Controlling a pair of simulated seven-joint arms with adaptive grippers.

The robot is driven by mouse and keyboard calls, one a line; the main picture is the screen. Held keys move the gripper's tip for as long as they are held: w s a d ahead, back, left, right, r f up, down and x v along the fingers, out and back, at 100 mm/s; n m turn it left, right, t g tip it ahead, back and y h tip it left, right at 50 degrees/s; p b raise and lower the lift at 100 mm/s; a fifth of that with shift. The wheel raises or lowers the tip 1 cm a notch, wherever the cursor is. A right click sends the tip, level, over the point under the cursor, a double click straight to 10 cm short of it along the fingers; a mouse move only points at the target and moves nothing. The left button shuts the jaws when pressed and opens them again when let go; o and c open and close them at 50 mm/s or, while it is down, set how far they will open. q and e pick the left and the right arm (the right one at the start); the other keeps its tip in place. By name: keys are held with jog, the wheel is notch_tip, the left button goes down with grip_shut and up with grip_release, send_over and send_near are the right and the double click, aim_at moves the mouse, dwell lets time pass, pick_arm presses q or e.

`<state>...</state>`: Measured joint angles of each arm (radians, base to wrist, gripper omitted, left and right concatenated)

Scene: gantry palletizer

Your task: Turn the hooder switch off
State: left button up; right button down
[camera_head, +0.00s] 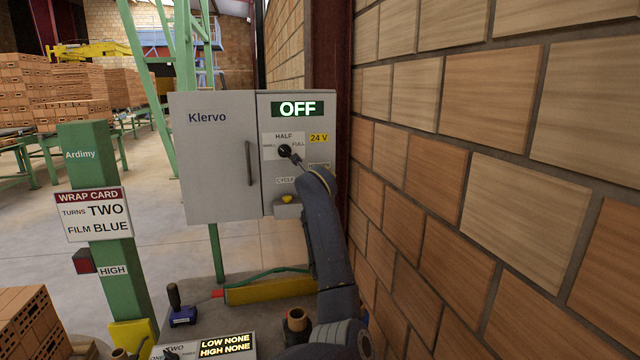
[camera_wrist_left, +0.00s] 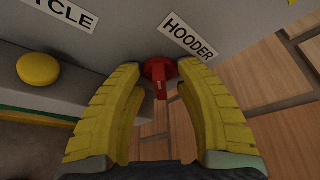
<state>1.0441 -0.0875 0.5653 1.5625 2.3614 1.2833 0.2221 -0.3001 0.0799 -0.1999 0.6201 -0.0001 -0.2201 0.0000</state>
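The red hooder switch (camera_wrist_left: 160,78) shows in the left wrist view on the grey panel, beside its HOODER label (camera_wrist_left: 190,37). Its grip points down toward the camera. My left gripper (camera_wrist_left: 162,72) has its two yellow fingers spread, one on each side of the switch, with no clear contact visible. In the head view, the grey Klervo cabinet (camera_head: 217,165) carries a lit display (camera_head: 297,109) reading OFF. A dark arm link of mine covers the hooder switch and the gripper there. My right gripper is in neither view.
A black selector knob (camera_head: 285,150) sits under HALF, close to my arm. A yellow button (camera_wrist_left: 38,69) is left of the switch, near the CYCLE label (camera_wrist_left: 58,12). A brick wall (camera_head: 480,160) stands close on the right. A green post (camera_head: 95,215) is left of the cabinet.

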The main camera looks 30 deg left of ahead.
pick_arm(q)
jog(key=v, duration=1.2)
dwell(0.6)
